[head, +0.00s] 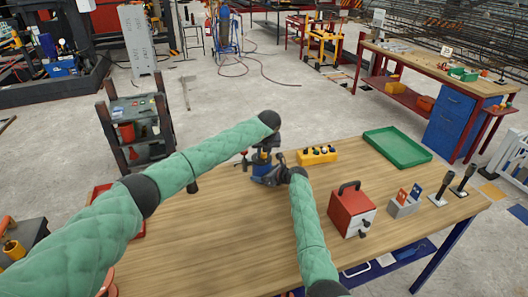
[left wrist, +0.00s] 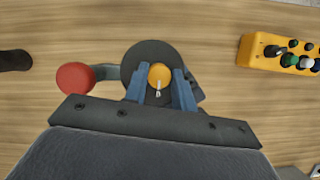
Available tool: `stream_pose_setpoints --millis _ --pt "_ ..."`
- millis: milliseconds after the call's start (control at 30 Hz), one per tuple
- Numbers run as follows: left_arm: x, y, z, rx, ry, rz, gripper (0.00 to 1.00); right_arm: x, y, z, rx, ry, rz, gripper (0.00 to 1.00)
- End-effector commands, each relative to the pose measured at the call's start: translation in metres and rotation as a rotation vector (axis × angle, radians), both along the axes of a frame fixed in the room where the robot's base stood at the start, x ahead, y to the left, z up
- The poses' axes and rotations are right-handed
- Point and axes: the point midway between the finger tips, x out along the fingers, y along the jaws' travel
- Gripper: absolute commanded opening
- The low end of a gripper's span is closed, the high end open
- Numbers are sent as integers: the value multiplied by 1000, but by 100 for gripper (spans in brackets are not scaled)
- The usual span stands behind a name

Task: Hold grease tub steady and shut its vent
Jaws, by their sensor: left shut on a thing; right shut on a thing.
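The grease tub (head: 261,168) stands on the wooden table, a small blue body mostly covered by my two grippers. In the left wrist view its dark round lid (left wrist: 146,57) shows from above, with a yellow vent knob (left wrist: 159,72) carrying a small pale mark. My left gripper (head: 264,150) comes down from above; its blue fingers (left wrist: 160,88) are shut on the yellow knob, one on each side. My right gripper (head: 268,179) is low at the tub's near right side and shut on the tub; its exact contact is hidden. A red round knob (left wrist: 75,78) sticks out left of the lid.
A yellow control box (head: 318,155) with several knobs stands right of the tub. Further right are a green tray (head: 397,147), a red-and-white box (head: 351,210) and a grey holder (head: 404,207) with cards.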

Motion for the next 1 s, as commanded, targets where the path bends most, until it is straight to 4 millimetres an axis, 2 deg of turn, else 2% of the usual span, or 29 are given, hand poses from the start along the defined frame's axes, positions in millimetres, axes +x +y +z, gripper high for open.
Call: stream_pose_setpoints --millis 267,300,400,767,867,1000 --pt "1 1 1 1 -2 1 3 -1 0 -1 -1 2 1 29" --pt "1 1 1 1 -1 1 30 -1 0 -1 -1 2 1 29" --pt "0 1 1 0 -1 0 48 -1 0 -1 -1 2 1 29" --pt "-1 0 4 0 -1 -1 48 -1 0 -1 -1 2 1 29" --pt "-4 0 13 0 -1 -1 48 -1 0 -1 -1 2 1 29" --pt "-13 -3 35 1 -3 -1 48 -1 0 -1 -1 2 1 29"
